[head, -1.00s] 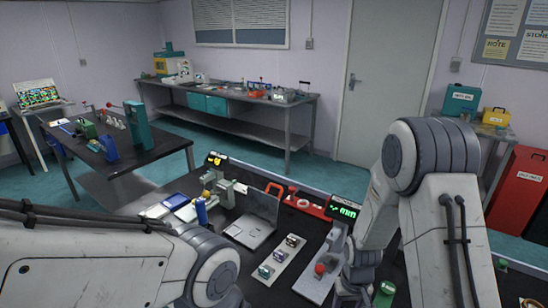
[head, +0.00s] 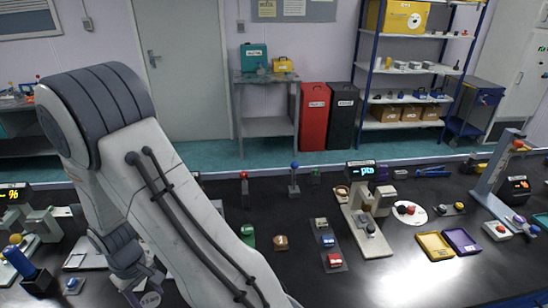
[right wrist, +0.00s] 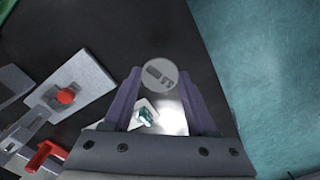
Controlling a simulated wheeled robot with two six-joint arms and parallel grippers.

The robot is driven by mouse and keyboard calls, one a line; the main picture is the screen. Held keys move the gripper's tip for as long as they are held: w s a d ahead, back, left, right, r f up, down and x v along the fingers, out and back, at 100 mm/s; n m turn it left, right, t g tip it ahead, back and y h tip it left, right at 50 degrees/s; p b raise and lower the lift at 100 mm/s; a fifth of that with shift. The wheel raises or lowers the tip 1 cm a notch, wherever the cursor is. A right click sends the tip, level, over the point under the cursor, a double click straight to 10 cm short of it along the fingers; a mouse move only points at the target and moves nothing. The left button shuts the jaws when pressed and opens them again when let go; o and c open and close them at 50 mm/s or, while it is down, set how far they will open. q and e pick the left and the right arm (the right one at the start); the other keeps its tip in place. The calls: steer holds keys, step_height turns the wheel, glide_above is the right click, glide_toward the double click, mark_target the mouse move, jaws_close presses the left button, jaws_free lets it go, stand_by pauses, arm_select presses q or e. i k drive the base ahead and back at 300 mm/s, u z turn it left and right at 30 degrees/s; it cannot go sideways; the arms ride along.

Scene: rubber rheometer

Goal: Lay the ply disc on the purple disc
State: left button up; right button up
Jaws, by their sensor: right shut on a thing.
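My right gripper (right wrist: 158,82) is shut on a round grey disc (right wrist: 160,70) with dark markings, held between the fingertips in the right wrist view. I take it to be the ply disc, but its label is too small to read. In the head view my right arm reaches down at the left, and a pale labelled piece (head: 150,300) shows at its lower end by the bottom edge. My left gripper is out of view.
On the black bench stand a gauge with a lit display (head: 360,170), a white plate with red and black knobs (head: 410,214), a yellow tray (head: 434,245) and a purple tray (head: 461,239). A strip of coloured blocks (head: 328,246) lies mid-bench. The front right is bare.

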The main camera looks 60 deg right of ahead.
mark_target(519, 218)
steer(key=u, duration=1.2)
steer(key=k, duration=2.95)
steer(key=z, duration=1.95)
